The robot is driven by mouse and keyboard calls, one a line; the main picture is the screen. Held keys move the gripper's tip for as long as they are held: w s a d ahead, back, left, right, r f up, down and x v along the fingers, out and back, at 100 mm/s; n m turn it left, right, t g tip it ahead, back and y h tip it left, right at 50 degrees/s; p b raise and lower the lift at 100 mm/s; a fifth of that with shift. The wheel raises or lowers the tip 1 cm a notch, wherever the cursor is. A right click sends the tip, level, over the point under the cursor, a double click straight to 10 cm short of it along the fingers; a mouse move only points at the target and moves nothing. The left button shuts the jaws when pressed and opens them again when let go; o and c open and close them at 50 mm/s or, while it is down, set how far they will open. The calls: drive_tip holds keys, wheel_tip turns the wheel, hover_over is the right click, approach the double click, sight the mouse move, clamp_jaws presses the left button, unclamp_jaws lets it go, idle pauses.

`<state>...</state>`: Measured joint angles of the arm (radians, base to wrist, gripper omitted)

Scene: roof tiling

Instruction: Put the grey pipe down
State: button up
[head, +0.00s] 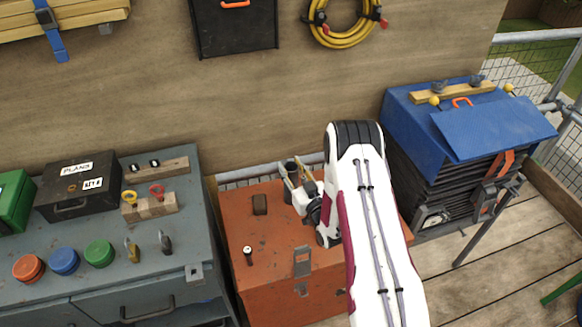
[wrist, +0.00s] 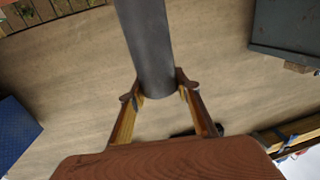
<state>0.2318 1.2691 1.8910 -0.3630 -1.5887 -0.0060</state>
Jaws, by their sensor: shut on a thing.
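The grey pipe (wrist: 148,45) is a dark, smooth cylinder between the two fingers of my gripper (wrist: 160,88) in the wrist view. The fingers are shut on it near its lower end in that picture, and its other end runs out of the top edge. In the head view my gripper (head: 298,188) is small, and the pipe (head: 292,168) shows as a short dark cylinder between the fingers, over the back of the orange-red chest (head: 240,225). I cannot tell how high it is above the chest or whether it touches anything.
A grey workbench (head: 200,215) with jars and tools stands left. A blue-topped case (head: 495,130) stands right. The plywood wall (head: 180,100) is close behind.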

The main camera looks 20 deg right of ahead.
drive_tip(key=shift+f, duration=0.2)
drive_tip(key=o, duration=1.3)
drive_tip(key=shift+r, duration=0.2)
drive_tip(key=s+d, duration=0.1)
drive_tip(key=s, duration=1.1)
drive_tip(key=shift+d, duration=0.3)
